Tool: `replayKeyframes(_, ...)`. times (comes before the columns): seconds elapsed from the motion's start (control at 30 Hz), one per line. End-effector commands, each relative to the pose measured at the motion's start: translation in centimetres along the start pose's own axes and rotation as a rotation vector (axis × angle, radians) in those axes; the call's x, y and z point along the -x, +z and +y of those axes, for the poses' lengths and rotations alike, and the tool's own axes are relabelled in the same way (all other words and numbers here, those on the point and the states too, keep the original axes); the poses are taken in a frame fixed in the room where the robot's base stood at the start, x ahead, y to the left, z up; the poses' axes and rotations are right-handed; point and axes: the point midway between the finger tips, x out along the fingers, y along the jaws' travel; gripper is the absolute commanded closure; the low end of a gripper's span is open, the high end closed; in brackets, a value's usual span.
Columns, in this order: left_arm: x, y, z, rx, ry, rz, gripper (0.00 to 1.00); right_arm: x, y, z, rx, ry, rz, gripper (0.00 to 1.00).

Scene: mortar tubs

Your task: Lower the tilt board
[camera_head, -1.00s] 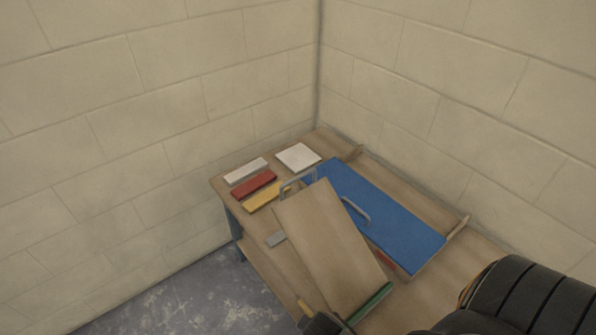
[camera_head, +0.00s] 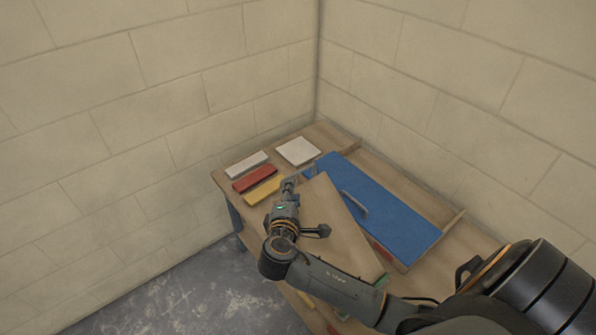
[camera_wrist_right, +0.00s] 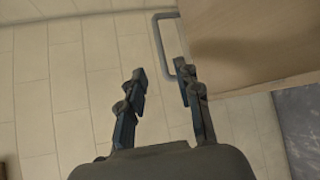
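The tilt board appears to be the bare wooden board (camera_head: 340,225), raised at an angle over the table. It also fills the upper right of the right wrist view (camera_wrist_right: 245,45). A grey loop handle (camera_wrist_right: 160,45) sits at its edge. My right gripper (camera_head: 289,184) is at the board's upper left end, by the handle, mostly covering it in the head view. In the right wrist view my right gripper (camera_wrist_right: 160,75) is open and its fingers are empty. The handle is just ahead, close to the right finger; contact cannot be told. My left gripper is not in view.
A blue panel (camera_head: 390,215) with a grey handle (camera_head: 355,204) lies behind the board. White (camera_head: 246,165), red (camera_head: 254,179) and yellow (camera_head: 262,191) blocks and a white square (camera_head: 298,151) lie on the table's left end. Block walls (camera_head: 150,100) close the corner.

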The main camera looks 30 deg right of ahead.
Motion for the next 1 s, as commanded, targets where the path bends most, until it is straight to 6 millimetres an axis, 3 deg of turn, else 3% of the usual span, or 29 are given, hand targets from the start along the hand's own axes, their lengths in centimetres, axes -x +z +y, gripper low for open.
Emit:
replayKeyframes(0.3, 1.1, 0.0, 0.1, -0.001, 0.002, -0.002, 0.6, -7.0, 0.1, 0.1, 0.0, -0.001, -0.002, 0.67)
replayKeyframes(0.5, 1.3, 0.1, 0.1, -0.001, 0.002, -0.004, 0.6, -10.0, 0.0, 0.0, -0.001, -0.002, -0.001, 0.67)
replayKeyframes(0.7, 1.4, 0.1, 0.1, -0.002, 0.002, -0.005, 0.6, -11.2, 0.0, -0.1, -0.003, -0.003, 0.001, 0.67)
replayKeyframes(0.97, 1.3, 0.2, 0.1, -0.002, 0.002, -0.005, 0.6, -11.3, 0.0, -0.1, -0.003, -0.003, 0.002, 0.67)
replayKeyframes(1.0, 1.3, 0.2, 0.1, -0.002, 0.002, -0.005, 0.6, -11.3, 0.0, -0.1, -0.003, -0.003, 0.002, 0.71)
